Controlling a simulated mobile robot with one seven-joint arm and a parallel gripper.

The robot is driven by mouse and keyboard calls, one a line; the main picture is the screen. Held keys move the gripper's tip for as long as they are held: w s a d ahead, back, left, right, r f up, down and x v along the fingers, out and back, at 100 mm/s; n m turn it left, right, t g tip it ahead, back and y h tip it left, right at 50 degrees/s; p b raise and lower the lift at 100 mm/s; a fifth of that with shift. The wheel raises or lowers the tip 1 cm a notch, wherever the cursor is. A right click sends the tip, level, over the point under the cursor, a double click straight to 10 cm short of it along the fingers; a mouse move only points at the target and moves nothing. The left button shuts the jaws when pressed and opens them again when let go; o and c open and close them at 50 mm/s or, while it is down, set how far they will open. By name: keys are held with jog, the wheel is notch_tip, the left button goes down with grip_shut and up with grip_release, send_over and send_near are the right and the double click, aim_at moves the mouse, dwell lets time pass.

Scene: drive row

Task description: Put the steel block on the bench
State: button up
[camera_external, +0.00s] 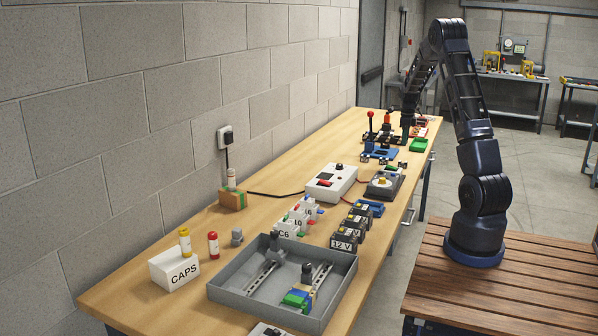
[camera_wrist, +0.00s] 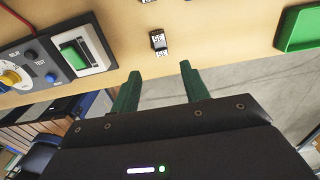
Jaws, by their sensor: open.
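A small dark block with black-and-white patterned faces (camera_wrist: 157,42) lies on the wooden workbench (camera_wrist: 215,40) close to its edge. I cannot tell for sure whether it is the steel block; similar patterned pieces lie further in on the bench. My gripper (camera_wrist: 160,68) is open and empty, its two green fingers apart. In the wrist view the block shows just beyond the fingertips, about in line with the gap. In the external view my arm reaches over the far part of the workbench (camera_external: 190,225), and the fingers are hard to make out.
A grey instrument with a yellow knob (camera_external: 383,184) stands on one side of the patterned block, a green tray (camera_external: 418,145) on the other. Nearer are black 12 V boxes (camera_external: 345,238), a grey tray (camera_external: 340,262) and a white CAPS box (camera_external: 174,270). A block wall bounds the left.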

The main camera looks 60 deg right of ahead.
jog(key=w+a+r+n+t, duration=0.15)
jog(key=a+r+n, duration=0.45)
jog(key=a, duration=0.6)
jog(key=w+a+r+n, duration=0.3)
jog(key=a+r+n, duration=0.3)
jog(key=a, duration=0.5)
jog(key=w+a+r+n+t, duration=0.15)
jog(key=a+r+n, duration=0.25)
jog(key=a+r, duration=0.6)
jog(key=s+a+r+n, duration=0.1)
jog(key=s+a+n, duration=0.35)
jog(key=a, duration=0.55)
jog(key=s+a+r+n, duration=0.1)
jog(key=s+a+n, duration=0.2)
jog(key=a+n, duration=0.45)
jog(key=s+a+f+n+t, duration=0.1)
jog(key=s+a+f+n, duration=0.1)
jog(key=s+a+n, duration=0.6)
jog(key=s+a, duration=0.2)
jog(key=a, duration=0.1)
jog(key=shift+s+a+f+t, duration=0.15)
jog(key=shift+s+a+t, duration=0.15)
